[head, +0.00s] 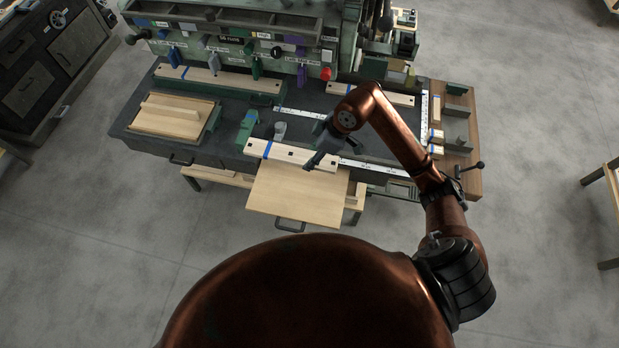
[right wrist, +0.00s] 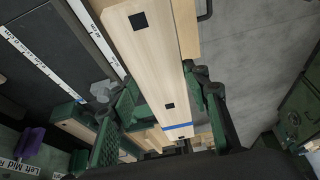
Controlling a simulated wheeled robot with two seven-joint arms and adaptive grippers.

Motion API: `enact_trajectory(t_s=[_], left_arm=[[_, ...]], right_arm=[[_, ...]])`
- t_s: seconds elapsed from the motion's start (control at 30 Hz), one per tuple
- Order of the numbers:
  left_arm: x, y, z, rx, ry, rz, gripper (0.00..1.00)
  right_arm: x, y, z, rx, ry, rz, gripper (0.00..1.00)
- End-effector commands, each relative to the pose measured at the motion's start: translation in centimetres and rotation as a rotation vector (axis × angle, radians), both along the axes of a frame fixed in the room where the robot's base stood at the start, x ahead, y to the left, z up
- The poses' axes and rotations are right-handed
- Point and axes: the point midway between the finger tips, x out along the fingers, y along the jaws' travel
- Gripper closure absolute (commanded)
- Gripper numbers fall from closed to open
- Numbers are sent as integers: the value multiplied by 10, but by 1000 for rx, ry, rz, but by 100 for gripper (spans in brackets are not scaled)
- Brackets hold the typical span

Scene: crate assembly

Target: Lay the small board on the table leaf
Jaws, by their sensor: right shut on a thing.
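The small board (head: 290,153) is pale wood with dark square marks and a blue stripe near its left end. It lies crosswise over the back part of the pale table leaf (head: 295,197), along the front edge of the bench. My right gripper (head: 318,160) is shut on the board near its right end in the head view. In the right wrist view, the board (right wrist: 150,55) runs between the green finger pads (right wrist: 165,105). I cannot tell whether the board touches the leaf. My left gripper is not in view.
The dark bench top (head: 230,110) carries a wooden tray (head: 172,115) at the left and a long blue-striped board (head: 220,80) at the back. Another board (head: 385,97) lies at the back right. White rulers (head: 375,168) mark the bench. The front half of the leaf is bare.

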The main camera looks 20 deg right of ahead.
Motion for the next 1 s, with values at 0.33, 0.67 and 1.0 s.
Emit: enact_trajectory(t_s=[0.33,0.67,1.0], left_arm=[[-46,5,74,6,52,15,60],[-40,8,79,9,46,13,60],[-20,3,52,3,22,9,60]], right_arm=[[-11,4,-146,4,10,6,85],[-29,3,-194,0,-1,33,85],[-29,3,-219,1,0,33,85]])
